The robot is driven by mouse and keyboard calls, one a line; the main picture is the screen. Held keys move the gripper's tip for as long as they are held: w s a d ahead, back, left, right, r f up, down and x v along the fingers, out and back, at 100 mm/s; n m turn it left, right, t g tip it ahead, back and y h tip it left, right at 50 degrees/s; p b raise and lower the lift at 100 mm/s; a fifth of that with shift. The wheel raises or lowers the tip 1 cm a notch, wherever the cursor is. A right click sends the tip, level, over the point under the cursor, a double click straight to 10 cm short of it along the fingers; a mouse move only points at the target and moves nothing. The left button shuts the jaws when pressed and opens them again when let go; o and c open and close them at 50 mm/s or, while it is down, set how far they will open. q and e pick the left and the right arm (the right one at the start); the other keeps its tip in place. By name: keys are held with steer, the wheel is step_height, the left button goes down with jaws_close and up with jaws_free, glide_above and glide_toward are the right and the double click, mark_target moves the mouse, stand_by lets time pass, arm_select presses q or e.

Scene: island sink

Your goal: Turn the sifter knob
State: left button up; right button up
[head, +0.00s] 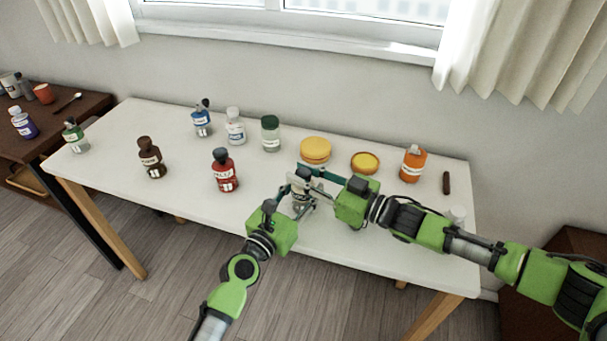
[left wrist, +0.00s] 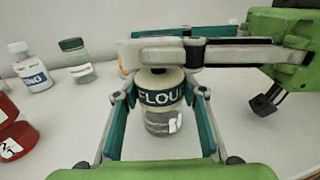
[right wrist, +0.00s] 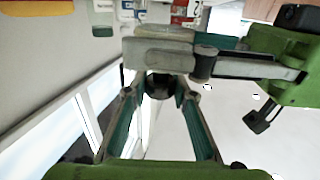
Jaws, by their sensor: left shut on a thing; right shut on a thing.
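The sifter, a small clear jar with a cream top and a "FLOUR" label, stands on the white table. It shows at the table's front in the head view (head: 300,204) and in the middle of the left wrist view (left wrist: 162,96). My left gripper (head: 297,190) is shut on the sifter's body, with a finger on each side. My right gripper (head: 312,178) comes in from the right and is shut on the dark knob at its top, shown between the fingertips in the right wrist view (right wrist: 159,86). The fingers hide most of the knob.
A red bottle (head: 225,172) stands left of the sifter. Yellow-lidded containers (head: 315,148) and an orange bottle (head: 412,164) stand behind and to the right. Several more bottles line the table's back and left. The table's front (head: 352,260) is clear.

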steer(key=shift+s+a+r+m+t+h, duration=0.1)
steer(key=shift+a+m+t+h, duration=0.1)
steer(key=shift+m+t+h, duration=0.3)
steer(key=shift+s+a+m+t+h, duration=0.1)
steer(key=shift+a+m+t+h, duration=0.15)
steer(key=shift+m+t, duration=0.45)
steer(key=shift+t+h, duration=0.3)
steer(key=shift+h, duration=0.05)
steer(key=shift+r+m+t+h, duration=0.1)
steer(key=shift+m+t+h, duration=0.4)
steer(key=shift+t+h, duration=0.1)
steer(key=shift+d+m+t+h, duration=0.15)
steer(key=shift+m+t+h, duration=0.35)
steer(key=shift+m+h, duration=0.2)
steer(key=shift+d+t+h, duration=0.1)
steer(key=shift+t+h, duration=0.2)
steer(key=shift+h, duration=0.1)
steer(key=shift+w+d+m, duration=0.1)
steer(key=shift+m, duration=0.2)
steer(key=o, duration=1.2)
steer(key=shift+c, duration=0.2)
steer(key=shift+d, duration=0.1)
